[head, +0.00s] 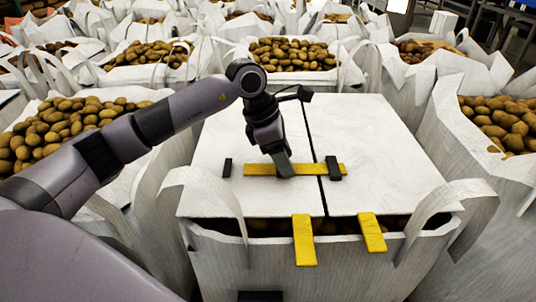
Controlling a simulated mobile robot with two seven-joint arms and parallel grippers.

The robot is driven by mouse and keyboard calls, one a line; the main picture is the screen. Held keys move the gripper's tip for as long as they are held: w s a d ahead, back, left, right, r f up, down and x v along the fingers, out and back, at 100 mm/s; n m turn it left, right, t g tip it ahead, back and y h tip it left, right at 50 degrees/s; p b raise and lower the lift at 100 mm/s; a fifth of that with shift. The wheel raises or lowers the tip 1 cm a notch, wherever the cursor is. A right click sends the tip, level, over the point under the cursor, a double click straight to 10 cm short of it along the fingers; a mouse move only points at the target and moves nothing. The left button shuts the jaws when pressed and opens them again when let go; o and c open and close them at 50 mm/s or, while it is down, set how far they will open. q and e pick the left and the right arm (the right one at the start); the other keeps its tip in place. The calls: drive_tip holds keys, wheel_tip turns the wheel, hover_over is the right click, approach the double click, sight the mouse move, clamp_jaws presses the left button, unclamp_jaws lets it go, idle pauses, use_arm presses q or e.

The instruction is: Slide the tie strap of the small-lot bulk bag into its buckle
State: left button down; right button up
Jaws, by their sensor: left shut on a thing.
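The small-lot bulk bag (330,265) is white and stands in front of me. Two pale top flaps (375,140) with a dark gap between them cover most of it. A yellow tie strap (262,169) lies crosswise over the flaps. My left gripper (285,168) is shut on the strap near its middle. A black buckle-like piece (333,168) sits over the strap's right part, with a little yellow showing beyond it. A similar black piece (227,168) stands apart from the strap's left end. I cannot tell which is the buckle. My right gripper is not in view.
Two more yellow straps hang over the bag's front edge, one left (304,240) and one right (373,232). White loops (470,190) stand at its sides. Potato-filled bags crowd the left, right and back (290,55). Above the flaps is free room.

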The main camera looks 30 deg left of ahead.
use_arm(q)
drive_tip(key=shift+d+r, duration=0.1)
drive_tip(key=shift+d, duration=0.05)
drive_tip(key=c, duration=0.8)
unclamp_jaws()
drive_tip(key=o, duration=0.3)
drive_tip(key=shift+w, duration=0.1)
drive_tip(key=shift+v, duration=3.55)
